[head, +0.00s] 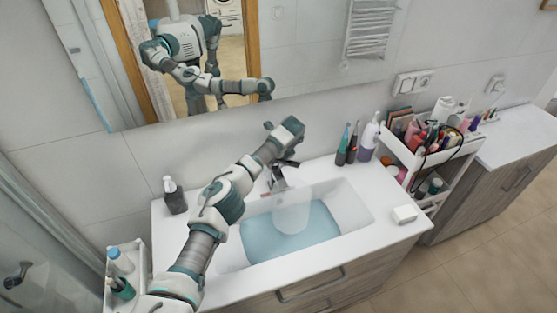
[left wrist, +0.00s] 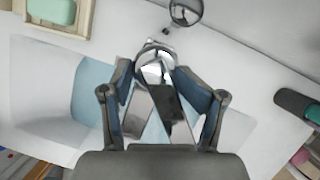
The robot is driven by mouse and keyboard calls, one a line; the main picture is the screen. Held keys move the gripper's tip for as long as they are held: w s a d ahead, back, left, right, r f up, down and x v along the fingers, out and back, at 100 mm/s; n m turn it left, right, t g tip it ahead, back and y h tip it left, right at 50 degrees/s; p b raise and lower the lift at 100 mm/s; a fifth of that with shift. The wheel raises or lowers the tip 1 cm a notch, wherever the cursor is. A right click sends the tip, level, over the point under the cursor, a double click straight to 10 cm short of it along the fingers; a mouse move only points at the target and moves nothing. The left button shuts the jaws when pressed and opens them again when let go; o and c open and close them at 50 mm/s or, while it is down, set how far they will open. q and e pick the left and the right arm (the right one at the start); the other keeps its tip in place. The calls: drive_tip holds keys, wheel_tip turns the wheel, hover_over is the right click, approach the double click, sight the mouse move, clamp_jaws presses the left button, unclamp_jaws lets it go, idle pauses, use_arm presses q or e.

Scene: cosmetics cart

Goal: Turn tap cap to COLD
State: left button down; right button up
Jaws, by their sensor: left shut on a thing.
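The chrome tap (head: 278,183) stands at the back rim of the white sink (head: 355,208). Its cap (left wrist: 154,66) is bright metal in the left wrist view, between the two fingers of my left gripper (left wrist: 156,84). In the head view my left gripper (head: 286,161) is at the top of the tap, its arm coming in over the sink's left side. The gripper is shut on the tap cap. The cap's COLD mark cannot be made out. A pale stream (head: 291,214) appears below the spout, over bluish water (head: 262,236). My right gripper is not in view.
A dark soap bottle (head: 175,197) stands left of the sink. Toothbrushes and bottles (head: 367,141) stand at the back right, and a soap bar (head: 404,214) lies on the right counter. A crowded cosmetics cart (head: 437,186) is farther right. A mirror (head: 300,50) hangs behind.

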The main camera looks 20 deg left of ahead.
use_arm(q)
drive_tip(key=shift+s+a+f, duration=0.25)
drive_tip(key=shift+s+f, duration=0.05)
drive_tip(key=shift+f, duration=0.25)
drive_tip(key=c, duration=0.6)
unclamp_jaws()
drive_tip(key=shift+o, duration=0.6)
drive_tip(key=shift+w+a, duration=0.2)
drive_tip(key=shift+r, duration=0.25)
drive_tip(key=v, duration=1.1)
drive_tip(key=shift+d+r, duration=0.25)
drive_tip(key=shift+w, duration=0.2)
